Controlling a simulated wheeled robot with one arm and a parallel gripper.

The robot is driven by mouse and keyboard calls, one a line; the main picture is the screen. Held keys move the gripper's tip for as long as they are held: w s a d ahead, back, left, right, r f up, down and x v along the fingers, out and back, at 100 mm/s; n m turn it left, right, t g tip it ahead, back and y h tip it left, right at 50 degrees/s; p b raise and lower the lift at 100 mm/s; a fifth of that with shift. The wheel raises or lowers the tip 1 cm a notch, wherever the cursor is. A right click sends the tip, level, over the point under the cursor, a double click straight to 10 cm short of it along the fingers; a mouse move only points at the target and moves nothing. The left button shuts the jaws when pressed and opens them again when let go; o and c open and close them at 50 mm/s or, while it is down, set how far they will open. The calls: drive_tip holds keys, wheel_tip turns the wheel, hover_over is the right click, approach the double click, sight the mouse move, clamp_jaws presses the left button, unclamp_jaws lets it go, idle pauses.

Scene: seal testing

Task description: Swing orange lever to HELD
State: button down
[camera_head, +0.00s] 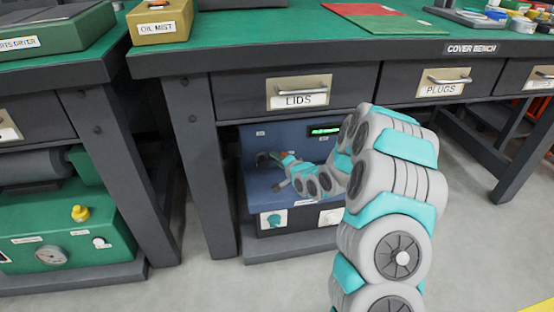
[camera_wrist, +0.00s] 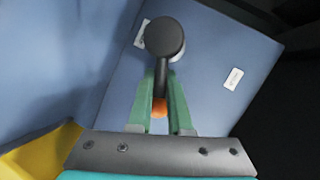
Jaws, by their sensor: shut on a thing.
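The lever (camera_wrist: 160,106) shows in the wrist view as a dark arm running down from a round black hub (camera_wrist: 165,38), with an orange end. My gripper (camera_wrist: 161,78) has its green fingers on either side of the lever and is shut on it. The lever is mounted on a blue panel (camera_wrist: 205,45) with two small white labels, too blurred to read. In the head view my gripper (camera_head: 278,160) reaches into the blue test unit (camera_head: 254,137) under the bench; the lever is small there and partly hidden by my gripper.
A table leg (camera_head: 205,165) stands close on the left. Floor to the right is clear.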

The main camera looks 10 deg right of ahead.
drive_tip(key=shift+a+r+n+h, duration=0.35)
drive_tip(key=shift+r+n+h, duration=0.35)
drive_tip(key=shift+n, duration=0.3)
drive_tip(key=n+h, duration=0.1)
drive_tip(key=a+r+n+h, duration=0.1)
drive_tip(key=n, duration=0.1)
drive_tip(key=shift+a+r+g+b, duration=0.15)
drive_tip(key=shift+a+g+b, duration=0.15)
drive_tip(key=shift+b, duration=0.1)
drive_tip(key=shift+a+r+n+h, duration=0.25)
drive_tip(key=shift+a+n+h, duration=0.35)
drive_tip(key=shift+n+h, duration=0.5)
drive_tip(key=shift+a+n+h+b, duration=0.55)
drive_tip(key=shift+n+h, duration=0.15)
drive_tip(key=shift+n, duration=0.1)
drive_tip(key=shift+a, duration=0.1)
drive_tip(key=c, duration=0.8)
unclamp_jaws()
drive_tip(key=shift+c, duration=0.2)
